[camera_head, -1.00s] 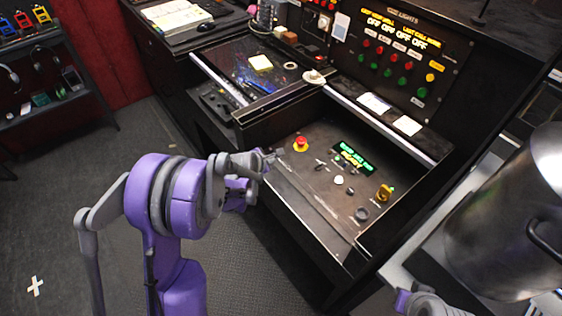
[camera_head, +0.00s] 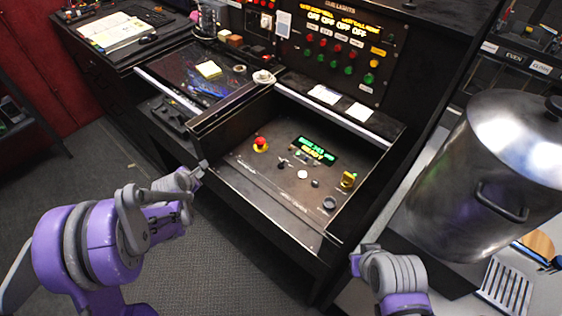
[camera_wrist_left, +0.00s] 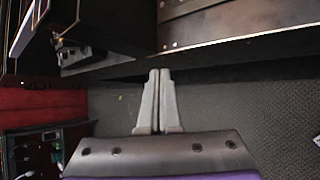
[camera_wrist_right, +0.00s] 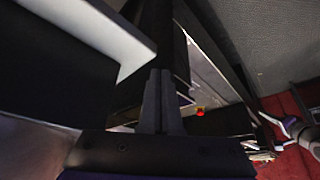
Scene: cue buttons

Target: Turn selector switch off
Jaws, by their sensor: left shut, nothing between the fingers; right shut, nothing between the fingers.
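The sloped control panel (camera_head: 270,192) in the head view carries a small dark knob with a lever (camera_head: 283,163) and a yellow switch (camera_head: 348,180). I cannot tell which is the selector switch or its setting. A red mushroom button (camera_head: 260,145), a white button (camera_head: 302,174) and a lit green display (camera_head: 316,150) are beside them. My left gripper (camera_head: 203,166) is just off the panel's left edge, touching no control; its shut, empty fingers show in the left wrist view (camera_wrist_left: 159,75). My right gripper (camera_head: 356,260) is low right, clear of the panel; its fingers are shut and empty (camera_wrist_right: 160,78).
A large metal pot (camera_head: 485,180) stands right of the panel. Raised dark walls border the panel, and an upright board of lit buttons (camera_head: 340,45) rises behind it. A desk (camera_head: 150,60) with an open book is at the back left. Floor at the front is clear.

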